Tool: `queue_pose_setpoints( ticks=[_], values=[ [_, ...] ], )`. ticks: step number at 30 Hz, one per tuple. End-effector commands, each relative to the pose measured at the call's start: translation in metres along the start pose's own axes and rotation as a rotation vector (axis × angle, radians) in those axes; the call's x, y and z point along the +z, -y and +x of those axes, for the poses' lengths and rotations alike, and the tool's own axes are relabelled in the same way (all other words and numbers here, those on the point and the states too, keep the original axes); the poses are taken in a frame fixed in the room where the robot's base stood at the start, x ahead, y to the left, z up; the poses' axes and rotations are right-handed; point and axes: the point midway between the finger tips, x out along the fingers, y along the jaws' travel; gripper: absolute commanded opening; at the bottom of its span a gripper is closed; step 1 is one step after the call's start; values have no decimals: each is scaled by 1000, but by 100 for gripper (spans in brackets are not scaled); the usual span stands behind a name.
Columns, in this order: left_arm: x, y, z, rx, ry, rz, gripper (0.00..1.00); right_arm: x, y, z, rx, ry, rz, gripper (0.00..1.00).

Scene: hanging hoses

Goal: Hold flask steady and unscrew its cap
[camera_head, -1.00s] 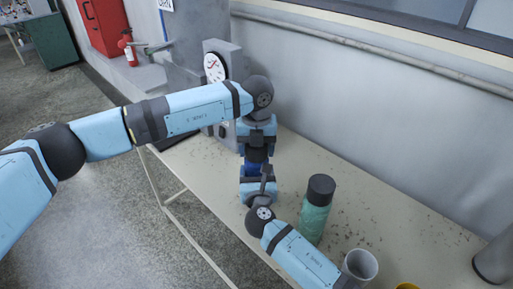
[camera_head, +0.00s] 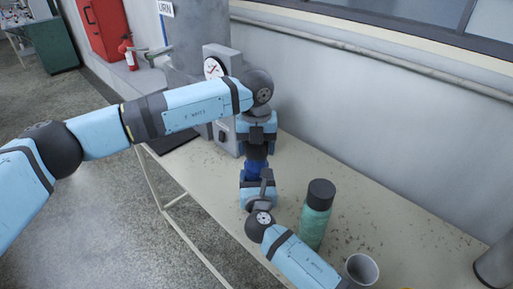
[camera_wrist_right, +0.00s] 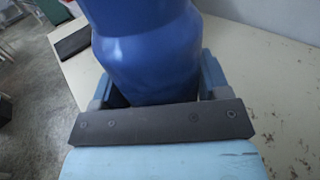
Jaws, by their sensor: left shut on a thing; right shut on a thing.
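The blue flask (camera_head: 255,168) stands upright above the bench, with its dark cap (camera_head: 256,152) on top. My left gripper (camera_head: 256,139) comes down from above and is shut on the cap. My right gripper (camera_head: 257,184) is shut around the flask's body from the front, below the cap. In the right wrist view the blue flask body (camera_wrist_right: 150,60) fills the space between the fingers of my right gripper (camera_wrist_right: 158,95). The cap is out of that view. Whether cap and flask are apart is too small to tell.
A green flask with a black lid (camera_head: 315,218) stands on the bench (camera_head: 370,215) close to my right arm. A grey cup (camera_head: 360,270) is nearer the front. A grey box with a dial (camera_head: 215,68) stands behind my left forearm. The bench's right part has free room.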

Motion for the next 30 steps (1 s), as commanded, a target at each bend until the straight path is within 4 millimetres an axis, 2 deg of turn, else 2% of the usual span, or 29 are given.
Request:
queue_pose_setpoints(
  ticks=[8,18,25,26,29,30],
  values=[
    [0,0,-2,0,0,0,38,-1,0,0,0,-1,-1,3],
    [0,0,-38,0,0,1,38,-1,0,0,0,-1,-1,3],
    [0,0,-40,0,-1,0,38,-1,0,0,0,-1,-1,3],
    [0,0,-40,0,-1,0,38,-1,0,0,0,-1,-1,76],
    [0,0,-40,0,-1,0,38,-1,0,0,0,-1,0,99],
    [0,0,-40,0,-1,0,38,0,0,0,0,-1,0,99]
  ],
)
